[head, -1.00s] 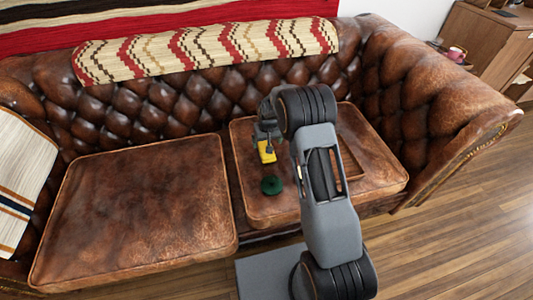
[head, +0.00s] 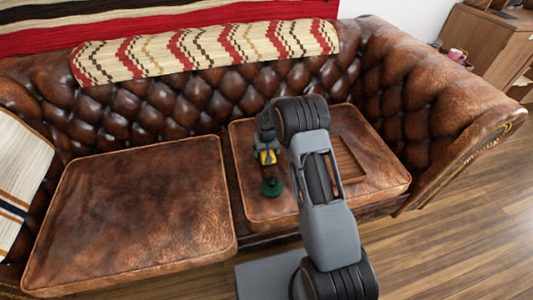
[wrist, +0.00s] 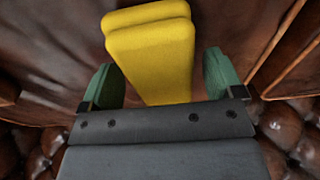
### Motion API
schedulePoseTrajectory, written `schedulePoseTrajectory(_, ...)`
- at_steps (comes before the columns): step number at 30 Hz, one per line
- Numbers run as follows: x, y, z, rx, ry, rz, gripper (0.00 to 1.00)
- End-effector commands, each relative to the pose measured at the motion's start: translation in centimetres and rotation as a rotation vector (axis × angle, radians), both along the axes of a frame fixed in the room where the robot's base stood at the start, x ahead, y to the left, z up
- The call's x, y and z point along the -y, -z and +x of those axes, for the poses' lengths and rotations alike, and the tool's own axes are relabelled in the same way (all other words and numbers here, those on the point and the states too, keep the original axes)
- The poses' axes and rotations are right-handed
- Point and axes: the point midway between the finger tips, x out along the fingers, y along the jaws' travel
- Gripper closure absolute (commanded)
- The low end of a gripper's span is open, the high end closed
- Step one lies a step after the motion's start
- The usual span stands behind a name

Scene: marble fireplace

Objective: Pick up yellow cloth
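The yellow cloth (head: 268,158) is a folded, block-like piece lying on the right seat cushion of the brown leather sofa. In the wrist view the cloth (wrist: 150,50) fills the space ahead of my gripper (wrist: 162,82). Its two green-padded fingers stand open on either side of the cloth's near end, with a narrow gap showing on each side. I cannot tell how far the fingertips are from the cushion.
A brown wooden tray (head: 350,160) lies to the right, partly behind my arm. The left cushion (head: 130,210) is clear. The tufted backrest (head: 190,105) rises behind.

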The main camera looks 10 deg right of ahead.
Motion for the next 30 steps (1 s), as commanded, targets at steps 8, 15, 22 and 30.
schedulePoseTrajectory(8,0.0,0.0,0.0,0.0,0.0,0.0,0.4)
schedulePoseTrajectory(15,0.0,0.0,0.0,0.0,0.0,0.0,0.54)
schedulePoseTrajectory(22,0.0,-0.4,0.0,0.001,0.0,0.0,0.55)
schedulePoseTrajectory(30,0.0,-3.8,0.0,0.002,0.0,0.0,0.55)
